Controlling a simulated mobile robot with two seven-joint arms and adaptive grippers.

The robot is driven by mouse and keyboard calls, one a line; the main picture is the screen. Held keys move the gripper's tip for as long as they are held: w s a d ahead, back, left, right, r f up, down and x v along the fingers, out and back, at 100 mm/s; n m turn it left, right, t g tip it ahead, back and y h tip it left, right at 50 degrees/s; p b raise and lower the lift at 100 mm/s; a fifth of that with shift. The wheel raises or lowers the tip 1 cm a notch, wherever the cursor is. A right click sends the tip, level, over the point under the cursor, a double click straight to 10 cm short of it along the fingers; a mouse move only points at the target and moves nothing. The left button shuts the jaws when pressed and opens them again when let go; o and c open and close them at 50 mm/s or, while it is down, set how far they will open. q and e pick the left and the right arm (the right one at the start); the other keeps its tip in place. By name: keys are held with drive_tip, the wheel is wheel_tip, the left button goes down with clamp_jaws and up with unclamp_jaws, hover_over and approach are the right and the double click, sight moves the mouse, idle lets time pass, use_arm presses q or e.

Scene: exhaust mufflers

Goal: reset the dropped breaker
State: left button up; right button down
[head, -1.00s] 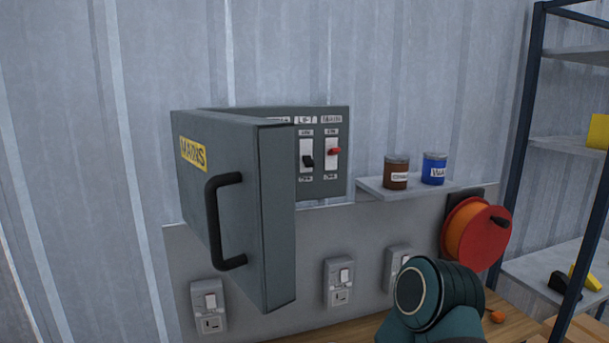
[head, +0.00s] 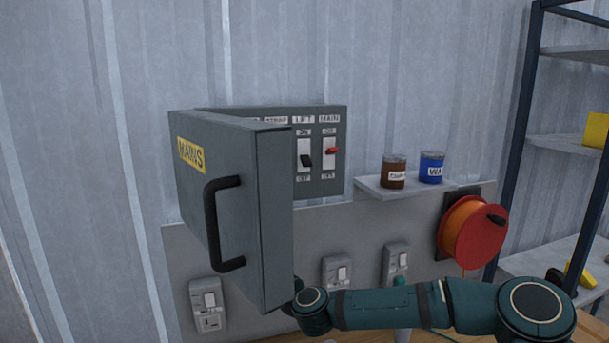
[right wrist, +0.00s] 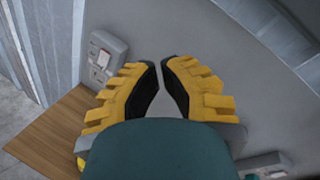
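The grey breaker box (head: 320,185) is on the wall with its door (head: 275,215), marked MAINS, swung open toward me. The LIFT breaker's black lever (head: 305,161) points down. The MAIN breaker's red lever (head: 333,150) sits higher and sticks out. The door hides the breakers further left; only parts of their labels show. My right arm (head: 400,308) reaches in below the box, with its far end at the door's lower right corner. My right gripper (right wrist: 161,62) is hidden in the head view; in the wrist view its yellow-black fingertips nearly meet, empty. My left gripper is out of view.
The door's black handle (head: 212,225) sticks out toward me. A shelf (head: 415,190) with a brown can (head: 393,172) and a blue can (head: 431,168) is right of the box. Wall sockets (head: 209,305) and an orange-red cable reel (head: 472,235) are lower down.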

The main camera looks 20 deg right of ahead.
sight(301, 169)
drive_tip(key=w+d+r+m+t+h, duration=0.2)
drive_tip(key=d+r+m+t+h, duration=0.2)
drive_tip(key=d+r+m, duration=0.6)
drive_tip(key=d+r+h, duration=0.1)
drive_tip(key=d+r, duration=0.3)
drive_tip(key=r, duration=0.3)
drive_tip(key=shift+r+m, duration=0.15)
drive_tip(key=shift+m, duration=0.25)
drive_tip(key=w, duration=0.3)
drive_tip(key=w+r+p, duration=0.1)
drive_tip(key=w, duration=0.2)
drive_tip(key=w+p, duration=0.1)
drive_tip(key=w, duration=0.2)
drive_tip(key=shift+w+a+r, duration=0.25)
drive_tip(key=shift+w, duration=0.15)
drive_tip(key=shift+p, duration=0.3)
drive_tip(key=shift+s+r+p, duration=0.15)
drive_tip(key=shift+s+p, duration=0.05)
drive_tip(key=shift+p, duration=0.1)
